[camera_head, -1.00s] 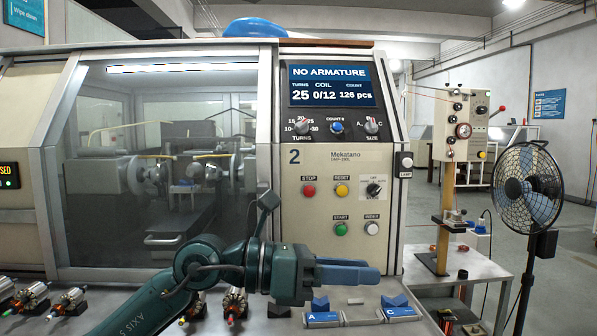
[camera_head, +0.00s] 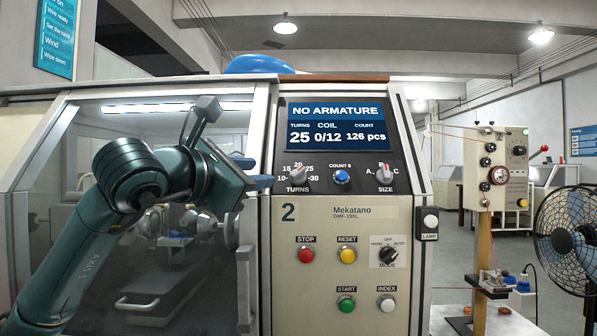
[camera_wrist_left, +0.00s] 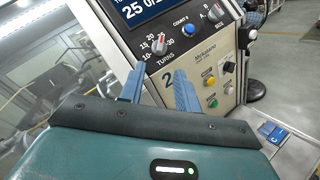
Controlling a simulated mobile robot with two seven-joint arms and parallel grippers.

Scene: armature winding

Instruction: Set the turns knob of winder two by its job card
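The turns knob (camera_head: 298,176) of winder two is a grey pointer dial marked 15, 20, 25, 10 and 30. It sits below the display (camera_head: 338,125), which reads TURNS 25, COIL 0/12 and NO ARMATURE. My left gripper (camera_head: 262,183) has blue fingers and is just left of the knob, level with it. In the left wrist view, its fingers (camera_wrist_left: 159,82) are apart and empty, with the turns knob (camera_wrist_left: 160,45) beyond their tips, not between them. I cannot make out a job card. My right gripper is out of view.
The mode switch (camera_head: 389,255) and several push buttons are lower on the panel. A fan (camera_head: 566,243) stands at right.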

